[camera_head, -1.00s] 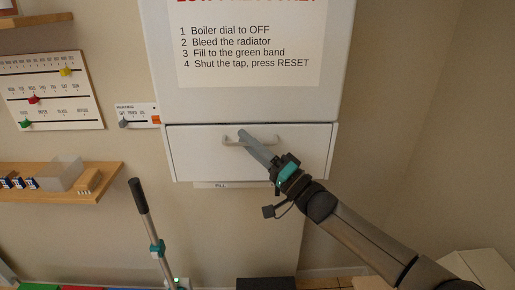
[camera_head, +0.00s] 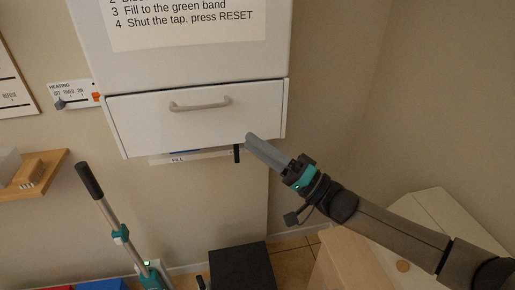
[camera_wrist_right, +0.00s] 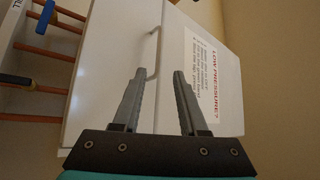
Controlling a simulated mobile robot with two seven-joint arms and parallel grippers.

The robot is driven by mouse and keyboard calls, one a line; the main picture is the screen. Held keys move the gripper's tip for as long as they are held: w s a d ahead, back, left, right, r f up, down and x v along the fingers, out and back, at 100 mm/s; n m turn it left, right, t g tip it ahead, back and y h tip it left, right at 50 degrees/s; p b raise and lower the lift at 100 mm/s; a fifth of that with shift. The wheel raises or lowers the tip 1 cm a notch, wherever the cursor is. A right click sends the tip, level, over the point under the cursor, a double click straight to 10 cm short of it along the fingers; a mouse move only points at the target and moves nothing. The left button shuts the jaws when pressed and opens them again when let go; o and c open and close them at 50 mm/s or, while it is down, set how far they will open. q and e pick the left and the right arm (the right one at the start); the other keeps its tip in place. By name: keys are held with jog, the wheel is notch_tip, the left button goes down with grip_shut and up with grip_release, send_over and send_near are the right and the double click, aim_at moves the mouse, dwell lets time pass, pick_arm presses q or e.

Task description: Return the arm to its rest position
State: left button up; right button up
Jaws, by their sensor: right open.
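My right gripper (camera_head: 250,140) is in front of the lower right part of the white boiler panel, below and to the right of the grey handle (camera_head: 200,104). In the right wrist view its two fingers (camera_wrist_right: 157,85) are apart, with nothing between them. The handle (camera_wrist_right: 154,55) shows beyond the fingers there, apart from them. My right arm reaches in from the lower right. My left gripper does not show.
The white flap (camera_head: 195,125) looks closed under the boiler front (camera_head: 180,60). A FILL label (camera_head: 178,160) and a dark lever (camera_head: 237,153) sit below it. A black box (camera_head: 240,268) stands on the floor. A white-topped cabinet (camera_head: 425,230) is at right. A black-handled pole (camera_head: 115,220) stands at left.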

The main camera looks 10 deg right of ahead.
jog(key=w+d+f+m+t+h+b, duration=0.15)
jog(key=f+h, duration=0.25)
jog(key=f, duration=0.6)
jog(key=w+d+f+h+b, duration=0.1)
jog(key=d+f+h+b, duration=0.25)
jog(key=f, duration=0.65)
jog(key=s+d+f+n+g+h+b, duration=0.1)
jog(key=s+d+f+g+h+b, duration=0.2)
jog(key=f, duration=0.9)
jog(key=s+d+f+n+g+h, duration=0.1)
jog(key=s+f+h, duration=0.25)
jog(key=f, duration=0.95)
jog(key=s+d+f+n+g+h+b, duration=0.1)
jog(key=s+f+n+g+h+b, duration=0.2)
jog(key=s+f, duration=1)
jog(key=s+f+g+b, duration=0.2)
jog(key=s+f+g, duration=0.3)
jog(key=s+f, duration=0.85)
jog(key=s+a+f+n+g+b, duration=0.1)
jog(key=s+g, duration=0.2)
jog(key=s, duration=1.1)
jog(key=shift+a+n+b, duration=0.3)
jog(key=shift+a+n, duration=0.05)
